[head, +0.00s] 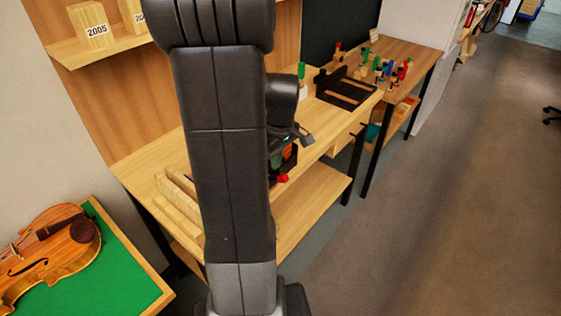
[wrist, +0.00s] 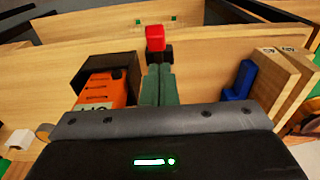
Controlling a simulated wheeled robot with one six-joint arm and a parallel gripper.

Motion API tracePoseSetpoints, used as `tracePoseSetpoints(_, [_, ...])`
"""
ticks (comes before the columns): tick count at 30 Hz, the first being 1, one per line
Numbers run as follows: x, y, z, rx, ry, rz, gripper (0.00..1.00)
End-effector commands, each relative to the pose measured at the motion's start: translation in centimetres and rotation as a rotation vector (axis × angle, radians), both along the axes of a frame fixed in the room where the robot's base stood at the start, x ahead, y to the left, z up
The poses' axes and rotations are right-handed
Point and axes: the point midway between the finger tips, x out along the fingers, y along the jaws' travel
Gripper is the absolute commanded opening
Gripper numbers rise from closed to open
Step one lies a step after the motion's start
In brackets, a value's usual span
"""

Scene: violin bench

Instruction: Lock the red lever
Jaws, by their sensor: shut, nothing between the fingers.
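The red lever's red end (wrist: 155,38) shows in the wrist view, with a dark part just below it, against a wooden board. In the head view a small red piece (head: 283,179) shows at the front edge of the bench, just right of my arm; it looks like the same lever. My gripper (wrist: 158,70) is shut and empty, its two greenish fingers side by side. Their tips appear just below the red end in the wrist view; I cannot tell whether they touch it. My arm hides most of this spot in the head view.
An orange object (wrist: 106,90) sits in a dark holder left of the fingers. A blue piece (wrist: 241,78) and upright wooden boards (wrist: 286,76) are to the right. In the head view, a violin (head: 50,252) lies at lower left, and open floor (head: 440,220) is at right.

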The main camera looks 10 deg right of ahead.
Motion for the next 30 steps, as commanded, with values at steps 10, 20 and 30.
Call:
tracePoseSetpoints(10, [-0.8,-0.6,7.5,-0.003,-0.010,-0.002,0.00])
tracePoseSetpoints(20, [-1.6,-1.2,11.0,-0.002,-0.005,-0.001,0.00])
tracePoseSetpoints(30, [-1.6,-1.2,11.1,-0.002,-0.005,0.000,0.00])
